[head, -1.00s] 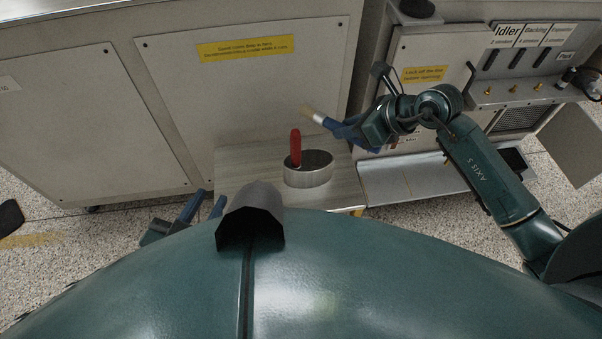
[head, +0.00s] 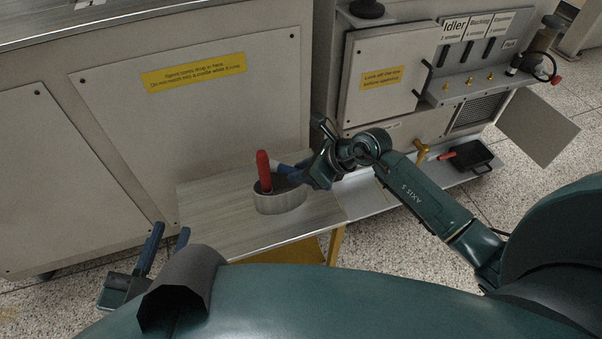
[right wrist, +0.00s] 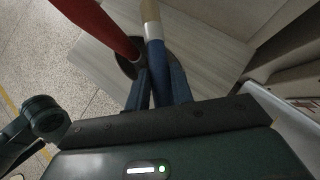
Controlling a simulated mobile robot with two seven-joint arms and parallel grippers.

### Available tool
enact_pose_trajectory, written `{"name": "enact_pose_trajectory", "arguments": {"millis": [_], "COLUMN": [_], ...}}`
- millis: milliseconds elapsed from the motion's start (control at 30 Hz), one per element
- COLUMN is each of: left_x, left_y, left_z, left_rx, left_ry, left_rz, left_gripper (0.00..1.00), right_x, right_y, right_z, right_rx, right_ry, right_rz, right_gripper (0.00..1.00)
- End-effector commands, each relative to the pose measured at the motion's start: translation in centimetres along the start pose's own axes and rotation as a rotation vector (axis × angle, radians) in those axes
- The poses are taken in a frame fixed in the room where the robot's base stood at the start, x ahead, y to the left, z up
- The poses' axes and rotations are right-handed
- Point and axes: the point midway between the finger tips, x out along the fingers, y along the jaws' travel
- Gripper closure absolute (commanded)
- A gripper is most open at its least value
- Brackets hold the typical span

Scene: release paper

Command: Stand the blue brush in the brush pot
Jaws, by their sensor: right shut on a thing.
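The blue brush (right wrist: 155,60), with a pale ferrule and tan bristles, is gripped by its blue part in my right gripper (head: 300,172). In the head view it is tilted, its pale end behind the red handle. The brush pot (head: 281,203), a short round metal pot with a dark opening, stands on the small table and also shows in the right wrist view (right wrist: 128,68). My right gripper is beside and over the pot's right rim. I cannot tell whether the brush's lower end is inside the pot. My left gripper (head: 163,240) is open and empty, left of the table.
A red-handled tool (head: 263,172) stands upright in the pot, close to the blue brush. The light wooden table (head: 215,215) is otherwise bare. Large machine panels (head: 200,110) stand behind it. A black tray (head: 470,156) lies on the ledge at right.

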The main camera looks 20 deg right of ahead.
Motion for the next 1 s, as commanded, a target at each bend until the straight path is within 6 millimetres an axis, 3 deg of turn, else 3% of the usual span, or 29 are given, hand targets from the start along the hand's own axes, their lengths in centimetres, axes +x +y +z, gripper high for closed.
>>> {"name": "enact_pose_trajectory", "arguments": {"millis": [533, 567, 600, 800, 1000], "left_x": [-0.02, -0.02, 0.00, 0.00, 0.00], "left_y": [0.27, 0.28, 0.28, 0.29, 0.29], "left_z": [0.00, -0.10, -0.21, -0.22, -0.18], "left_rx": [0.009, 0.010, 0.009, 0.009, 0.009], "left_ry": [0.035, 0.040, 0.042, 0.042, 0.040], "left_rz": [0.005, 0.006, 0.006, 0.006, 0.006], "left_gripper": [0.75, 0.75, 0.75, 0.75, 0.75], "right_x": [0.69, 0.69, 0.63, 0.64, 0.64], "right_y": [-0.12, -0.12, -0.11, -0.09, -0.08], "right_z": [-0.70, -0.71, -0.65, -0.65, -0.64], "right_rx": [-0.001, -0.001, -0.001, -0.001, 0.000], "right_ry": [0.000, 0.000, 0.000, 0.000, 0.000], "right_rz": [-0.002, -0.002, -0.002, -0.001, -0.001], "right_gripper": [1.00, 0.76, 0.73, 0.57, 0.55]}}
